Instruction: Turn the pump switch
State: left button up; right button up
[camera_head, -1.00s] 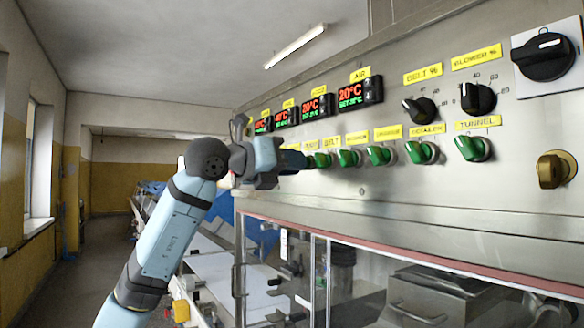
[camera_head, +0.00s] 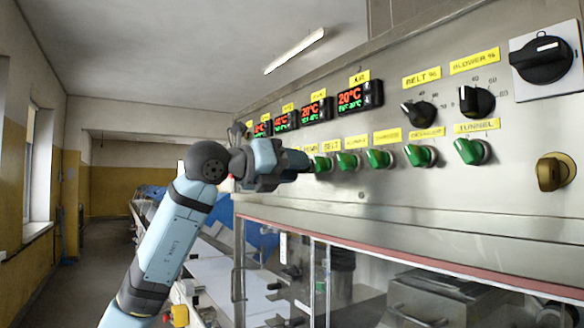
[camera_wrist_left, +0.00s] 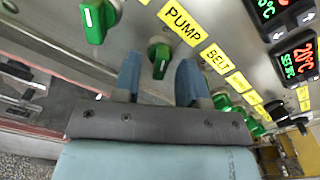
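The pump switch (camera_wrist_left: 160,57) is a green knob below the yellow PUMP label (camera_wrist_left: 181,22) in the left wrist view. My left gripper (camera_wrist_left: 158,78) is open, with one blue finger on each side of the knob. I cannot tell whether either finger touches it. In the head view, my left gripper (camera_head: 303,162) is at the panel (camera_head: 520,115) and hides the pump switch. The yellow PUMP label (camera_head: 311,148) shows just above the gripper. My right gripper is in neither view.
A green belt switch (camera_head: 322,163) sits close to the right of my gripper, with several more green knobs along the row. Another green knob (camera_wrist_left: 96,20) is on the other side in the wrist view. Temperature displays (camera_head: 350,97) are above. A clear-panelled enclosure (camera_head: 300,265) is below.

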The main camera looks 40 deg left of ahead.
pick_arm(q)
jog(key=shift+s, duration=0.1)
jog(key=b+v, duration=0.2)
jog(key=v, duration=1.1)
jog(key=shift+s+a, duration=0.2)
jog(key=shift+s, duration=0.1)
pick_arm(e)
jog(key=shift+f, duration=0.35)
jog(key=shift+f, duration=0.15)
pick_arm(q)
jog(key=shift+f, duration=0.1)
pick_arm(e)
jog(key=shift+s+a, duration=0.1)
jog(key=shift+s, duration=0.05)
